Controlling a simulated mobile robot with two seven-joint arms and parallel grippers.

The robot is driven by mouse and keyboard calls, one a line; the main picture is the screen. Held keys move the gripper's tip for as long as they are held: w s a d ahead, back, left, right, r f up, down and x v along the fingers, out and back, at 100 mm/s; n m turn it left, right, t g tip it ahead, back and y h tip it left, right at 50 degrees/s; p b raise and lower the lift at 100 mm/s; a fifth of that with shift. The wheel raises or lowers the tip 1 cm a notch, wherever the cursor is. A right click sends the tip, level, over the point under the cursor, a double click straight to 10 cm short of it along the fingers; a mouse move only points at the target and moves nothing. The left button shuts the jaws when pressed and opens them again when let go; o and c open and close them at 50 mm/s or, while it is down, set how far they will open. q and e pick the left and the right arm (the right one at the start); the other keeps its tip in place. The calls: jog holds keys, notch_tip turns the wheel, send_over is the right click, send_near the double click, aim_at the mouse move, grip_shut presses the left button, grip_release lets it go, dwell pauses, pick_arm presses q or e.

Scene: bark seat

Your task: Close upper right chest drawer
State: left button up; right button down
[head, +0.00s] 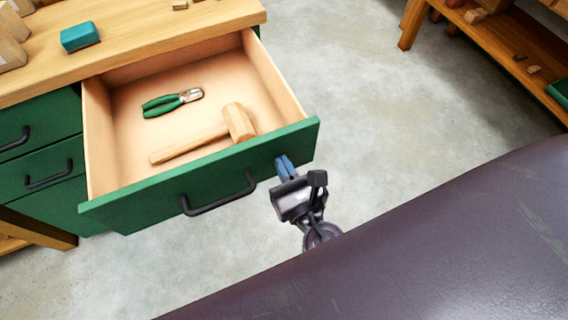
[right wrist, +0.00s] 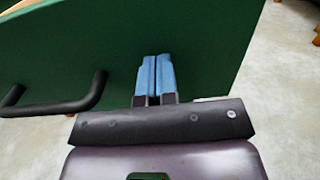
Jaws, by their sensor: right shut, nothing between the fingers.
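The upper right chest drawer (head: 205,180) is pulled well out, with a green front and a black bar handle (head: 219,196). Inside lie green-handled pliers (head: 172,102) and a wooden mallet (head: 236,124). My right gripper (head: 285,166) is shut and empty, its blue fingertips at the drawer front, right of the handle. In the right wrist view the fingers (right wrist: 155,75) point at the green drawer front (right wrist: 205,50), and the handle (right wrist: 60,105) is to their left. I cannot tell whether the fingertips touch the front. My left gripper is not in view.
The wooden chest top (head: 150,32) holds a teal block (head: 80,36) and wooden pieces. More green drawers (head: 40,125) on the left are shut. A wooden shelf (head: 510,55) stands at the upper right. The concrete floor (head: 390,110) between is clear.

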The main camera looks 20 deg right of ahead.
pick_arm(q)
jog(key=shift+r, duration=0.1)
pick_arm(e)
jog(key=shift+w, duration=0.1)
jog(key=w+p, duration=0.1)
jog(key=w, duration=0.2)
jog(key=w+p, duration=0.1)
jog(key=w, duration=0.3)
jog(key=w+r+p, duration=0.1)
jog(key=w, duration=0.3)
jog(key=shift+w+p, duration=0.25)
jog(key=shift+p, duration=0.15)
jog(key=b, duration=0.2)
send_over(234, 79)
jog(key=s, duration=0.1)
jog(key=shift+s+f, duration=0.1)
jog(key=shift+f, duration=0.55)
jog(key=shift+w+r, duration=0.1)
jog(key=shift+w, duration=0.45)
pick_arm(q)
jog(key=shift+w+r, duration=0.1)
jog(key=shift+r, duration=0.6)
pick_arm(e)
jog(key=shift+w+r, duration=0.1)
jog(key=shift+r, duration=0.2)
